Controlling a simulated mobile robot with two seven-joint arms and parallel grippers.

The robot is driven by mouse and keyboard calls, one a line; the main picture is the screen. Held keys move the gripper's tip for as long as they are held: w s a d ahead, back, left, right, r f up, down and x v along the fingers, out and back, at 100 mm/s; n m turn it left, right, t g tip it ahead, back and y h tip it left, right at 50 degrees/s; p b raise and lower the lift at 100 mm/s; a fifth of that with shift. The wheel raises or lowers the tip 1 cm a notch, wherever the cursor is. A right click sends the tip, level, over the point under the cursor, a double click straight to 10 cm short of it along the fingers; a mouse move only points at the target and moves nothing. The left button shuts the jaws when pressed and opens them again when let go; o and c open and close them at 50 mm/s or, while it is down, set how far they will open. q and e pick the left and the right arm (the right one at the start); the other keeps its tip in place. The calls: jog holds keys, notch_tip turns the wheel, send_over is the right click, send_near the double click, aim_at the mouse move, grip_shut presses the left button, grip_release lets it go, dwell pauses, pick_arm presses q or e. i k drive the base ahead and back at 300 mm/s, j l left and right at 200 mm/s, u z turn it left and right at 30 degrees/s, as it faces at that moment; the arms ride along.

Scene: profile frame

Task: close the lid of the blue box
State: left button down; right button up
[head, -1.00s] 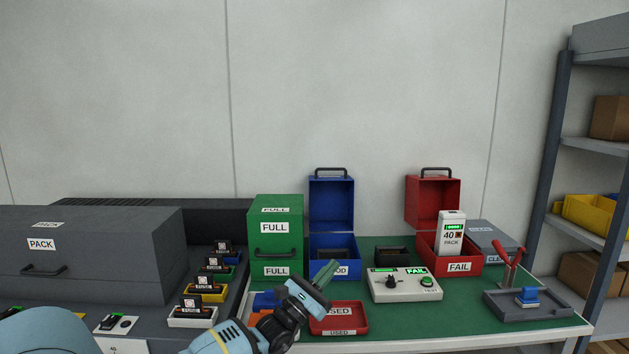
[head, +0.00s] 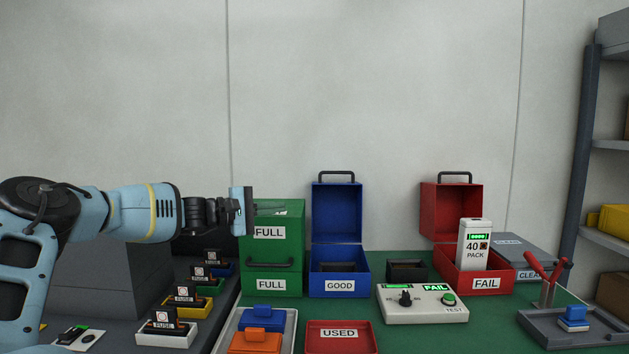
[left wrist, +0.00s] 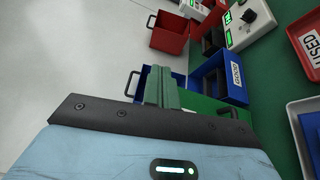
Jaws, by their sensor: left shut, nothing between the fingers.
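The blue box (head: 324,285), labelled GOOD, stands on the green table with its lid (head: 337,212) raised upright at the back, black handle on top. Something dark lies inside it. In the left wrist view the blue box (left wrist: 234,88) is at upper right, and its lid (left wrist: 183,79) is partly hidden behind my fingers. My left gripper (head: 272,208) is shut and empty, pointing right in front of the upper green box, left of the blue lid. Its green fingers also show in the left wrist view (left wrist: 162,88). I cannot tell whether they touch anything. My right gripper is not in view.
Green FULL boxes (head: 271,270) stand just left of the blue box. A red FAIL box (head: 462,284) with a raised lid holds a white pack (head: 474,243). A tester (head: 423,304), a red USED tray (head: 340,335) and a small black container (head: 406,270) are nearby.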

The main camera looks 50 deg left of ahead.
aim_at(337, 206)
jog(key=i+j, duration=0.2)
jog(key=j, duration=0.15)
jog(key=i+j, duration=0.2)
jog(key=j, duration=0.2)
jog(key=i+j, duration=0.2)
jog(key=j, duration=0.15)
jog(key=i+j, duration=0.15)
jog(key=j, duration=0.25)
